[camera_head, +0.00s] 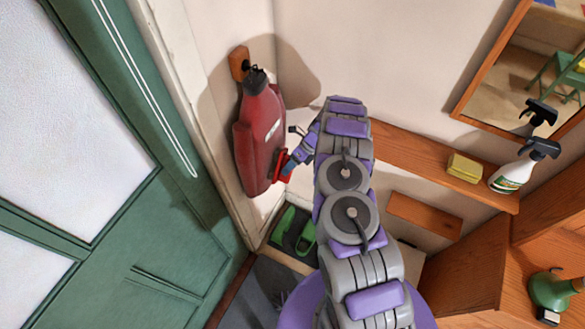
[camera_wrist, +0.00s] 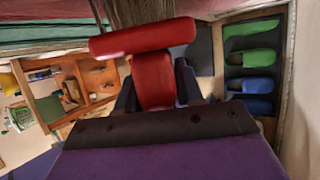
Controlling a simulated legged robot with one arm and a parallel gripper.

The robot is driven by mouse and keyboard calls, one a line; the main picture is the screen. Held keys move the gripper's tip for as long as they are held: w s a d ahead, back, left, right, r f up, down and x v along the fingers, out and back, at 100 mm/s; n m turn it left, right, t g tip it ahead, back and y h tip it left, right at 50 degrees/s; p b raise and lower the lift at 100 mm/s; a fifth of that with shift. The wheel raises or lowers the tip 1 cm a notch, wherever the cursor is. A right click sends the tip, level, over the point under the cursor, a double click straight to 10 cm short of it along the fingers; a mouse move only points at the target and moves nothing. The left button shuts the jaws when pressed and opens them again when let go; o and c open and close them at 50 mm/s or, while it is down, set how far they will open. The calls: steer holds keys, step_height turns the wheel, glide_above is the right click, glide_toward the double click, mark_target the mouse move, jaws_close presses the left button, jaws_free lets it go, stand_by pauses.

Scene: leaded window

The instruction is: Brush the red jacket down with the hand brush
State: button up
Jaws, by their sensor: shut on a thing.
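The red jacket (camera_head: 258,135) hangs from a wooden peg block on the wall, left of centre in the head view. My gripper (camera_head: 291,165) is at the jacket's lower right side. It is shut on the red hand brush (camera_head: 281,166), which also shows in the wrist view (camera_wrist: 145,42). The brush's handle is between the fingers (camera_wrist: 155,88), and its brown bristles point to the top of the wrist view. In the head view the brush overlaps the jacket's lower right edge. I cannot tell whether the bristles touch the cloth.
A green door (camera_head: 110,190) stands on the left. A tray (camera_wrist: 235,60) with green and blue slippers is on the floor below. A wooden shelf (camera_head: 405,160) on the right holds a yellow sponge (camera_head: 464,168) and a spray bottle (camera_head: 520,168). A mirror (camera_head: 515,70) hangs above.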

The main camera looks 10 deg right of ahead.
steer(key=shift+r+p, duration=1.1)
steer(key=shift+r, duration=1.05)
step_height(320, 180, down, 8)
steer(key=b, duration=0.3)
steer(key=shift+b, duration=0.35)
steer(key=shift+f, duration=0.1)
steer(key=s+d, duration=0.1)
steer(key=d, duration=0.1)
steer(key=s+d+p, duration=0.1)
steer(key=s+d, duration=0.1)
steer(key=d, duration=0.1)
steer(key=shift+s, duration=0.2)
steer(key=shift+s, duration=0.1)
